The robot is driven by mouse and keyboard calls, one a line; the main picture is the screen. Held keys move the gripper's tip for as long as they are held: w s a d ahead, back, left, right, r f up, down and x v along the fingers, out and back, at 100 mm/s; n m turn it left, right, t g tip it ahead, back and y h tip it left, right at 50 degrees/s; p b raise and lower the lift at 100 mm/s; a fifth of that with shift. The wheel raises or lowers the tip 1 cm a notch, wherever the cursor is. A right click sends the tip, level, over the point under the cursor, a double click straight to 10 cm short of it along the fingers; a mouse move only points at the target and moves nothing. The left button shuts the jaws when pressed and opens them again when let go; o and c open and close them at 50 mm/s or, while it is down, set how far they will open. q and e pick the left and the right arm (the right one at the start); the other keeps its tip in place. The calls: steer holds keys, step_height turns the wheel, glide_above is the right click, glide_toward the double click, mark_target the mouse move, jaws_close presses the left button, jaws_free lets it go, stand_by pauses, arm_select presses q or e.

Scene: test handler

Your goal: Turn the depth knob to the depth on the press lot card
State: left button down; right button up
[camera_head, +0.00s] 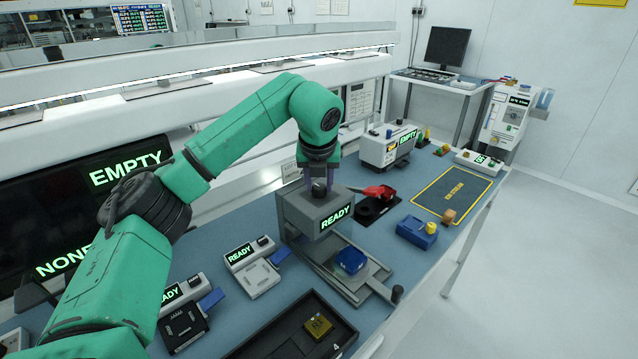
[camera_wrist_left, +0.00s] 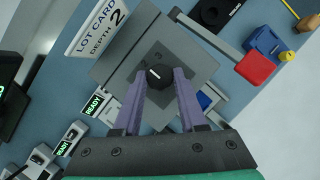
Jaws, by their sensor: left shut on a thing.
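The press (camera_head: 312,215) is a grey box with a lit READY sign on the blue bench. Its black depth knob (camera_wrist_left: 159,75) sits on a grey dial plate on top, with a short white mark pointing toward the upper left in the wrist view. A faint numeral shows above the knob; I cannot read the setting surely. The lot card (camera_wrist_left: 97,28) stands beside the press and reads DEPTH 2. My left gripper (camera_wrist_left: 160,76) has its purple fingers shut on the knob from both sides; in the head view it (camera_head: 319,187) is above the press. My right gripper is not in view.
A lever with a red handle (camera_wrist_left: 257,66) extends beside the press. A blue block (camera_head: 350,261) sits in the press's lower opening. A black tray (camera_head: 285,335) and READY stations (camera_head: 255,278) lie in front and left. A yellow-outlined mat (camera_head: 452,190) is at the right.

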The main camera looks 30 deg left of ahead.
arm_select(q)
steer(key=shift+r, duration=0.15)
steer(key=shift+c, duration=2.3)
jaws_free()
steer(key=v, duration=1.4)
steer(key=shift+r+b, duration=0.2)
steer(key=shift+b, duration=0.15)
